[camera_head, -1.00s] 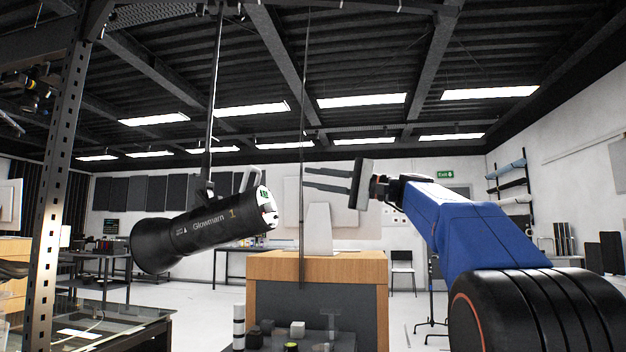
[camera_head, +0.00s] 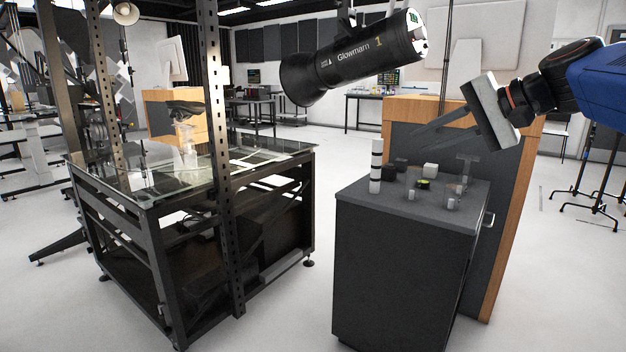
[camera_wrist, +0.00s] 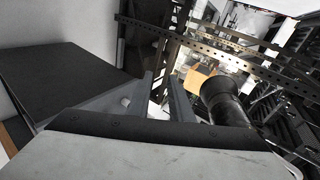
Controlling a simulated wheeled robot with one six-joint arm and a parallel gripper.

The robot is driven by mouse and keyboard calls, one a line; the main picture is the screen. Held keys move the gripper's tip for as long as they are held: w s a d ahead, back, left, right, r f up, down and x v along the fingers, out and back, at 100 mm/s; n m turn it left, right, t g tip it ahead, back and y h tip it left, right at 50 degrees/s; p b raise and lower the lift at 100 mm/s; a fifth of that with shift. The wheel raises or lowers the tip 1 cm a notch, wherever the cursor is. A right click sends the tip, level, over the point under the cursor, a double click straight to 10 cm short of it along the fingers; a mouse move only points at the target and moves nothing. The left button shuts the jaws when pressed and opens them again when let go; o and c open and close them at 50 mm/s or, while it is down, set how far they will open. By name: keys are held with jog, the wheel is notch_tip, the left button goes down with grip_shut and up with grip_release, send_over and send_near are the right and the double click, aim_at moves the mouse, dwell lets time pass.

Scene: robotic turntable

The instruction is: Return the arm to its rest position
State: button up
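My arm comes in from the right edge of the head view, with a blue link and black joints. My gripper (camera_head: 413,143) points left, its two thin dark fingers apart with nothing seen between them. It is in the air in front of the wooden-sided cabinet, above the small dark cabinet's back edge in the picture. The wrist view also shows the two fingers of my gripper (camera_wrist: 160,80) with a gap between them.
A black Glowmarn lamp (camera_head: 350,58) hangs left of and above my gripper; it also shows in the wrist view (camera_wrist: 224,100). A dark cabinet (camera_head: 400,270) with several small items stands below. A glass-topped table (camera_head: 110,180) and metal post (camera_head: 222,150) are left. Floor between is clear.

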jog(key=s+d+f+n+g+h, duration=0.1)
jog(key=s+f+n+h, duration=0.1)
jog(key=s+f, duration=0.6)
jog(key=s+d+f+n+g+h, duration=0.1)
jog(key=s+f+h, duration=0.3)
jog(key=s+f, duration=0.4)
jog(key=s+d+f+n+g+h, duration=0.1)
jog(key=s+f, duration=0.7)
jog(key=f, duration=1.1)
jog(key=d+n+h, duration=0.1)
jog(key=d+n, duration=0.1)
jog(key=shift+d+n+h, duration=0.15)
jog(key=shift+n+h, duration=0.25)
